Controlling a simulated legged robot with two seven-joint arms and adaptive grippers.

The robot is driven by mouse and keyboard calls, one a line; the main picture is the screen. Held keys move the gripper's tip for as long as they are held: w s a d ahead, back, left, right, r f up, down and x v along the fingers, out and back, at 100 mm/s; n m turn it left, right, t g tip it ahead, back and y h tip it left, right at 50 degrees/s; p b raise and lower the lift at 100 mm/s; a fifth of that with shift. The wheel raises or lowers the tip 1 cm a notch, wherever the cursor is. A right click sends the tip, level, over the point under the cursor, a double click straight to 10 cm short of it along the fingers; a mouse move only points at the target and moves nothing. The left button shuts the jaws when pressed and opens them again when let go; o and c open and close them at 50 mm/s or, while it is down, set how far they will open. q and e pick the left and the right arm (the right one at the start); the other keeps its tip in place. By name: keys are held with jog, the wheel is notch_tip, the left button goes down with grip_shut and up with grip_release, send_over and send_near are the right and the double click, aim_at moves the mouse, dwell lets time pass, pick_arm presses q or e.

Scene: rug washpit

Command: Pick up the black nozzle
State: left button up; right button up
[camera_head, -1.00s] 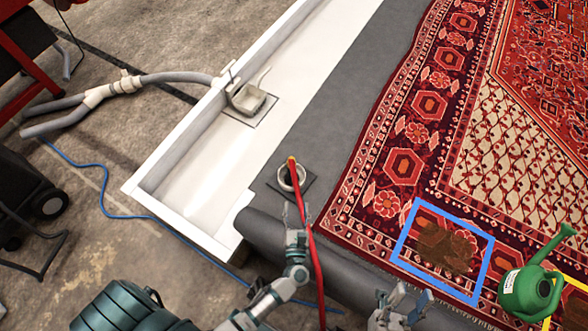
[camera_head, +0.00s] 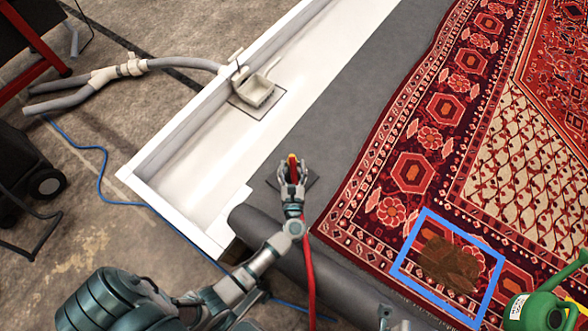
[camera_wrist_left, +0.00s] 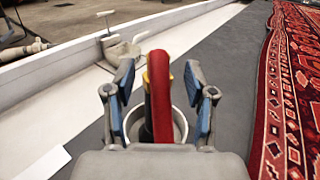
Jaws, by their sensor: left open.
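A red hose (camera_wrist_left: 160,95) rises from a round, pale holder (camera_wrist_left: 181,124) on the grey surface in the left wrist view. A yellow collar and a narrow dark strip, likely the black nozzle (camera_wrist_left: 148,102), show at the hose's left edge; the rest is hidden behind the hose. My left gripper (camera_head: 292,166) is at the holder, and it also shows in the left wrist view (camera_wrist_left: 160,82). Its fingers are open on either side of the hose, with gaps visible. My right gripper (camera_head: 386,318) is only partly visible at the bottom edge.
A white trough (camera_head: 190,172) with a drain box (camera_head: 255,92) runs along the left. A patterned rug (camera_head: 410,170) with a blue frame (camera_head: 411,241) around a brown stain lies right. A green watering can (camera_head: 540,310) stands at lower right.

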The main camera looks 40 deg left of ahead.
aim_at(292, 162)
pick_arm(q)
jog(key=shift+w+a+f+b, duration=0.15)
jog(key=shift+w+a+f, duration=0.05)
jog(key=shift+w+a, duration=0.35)
jog(key=shift+w+a+f+b, duration=0.15)
jog(key=shift+w+a+f, duration=0.05)
jog(key=shift+w+a, duration=0.25)
jog(key=shift+w+a+r, duration=0.15)
jog(key=shift+w+a, duration=0.05)
jog(key=shift+w, duration=0.15)
jog(key=shift+r, duration=0.1)
grip_shut()
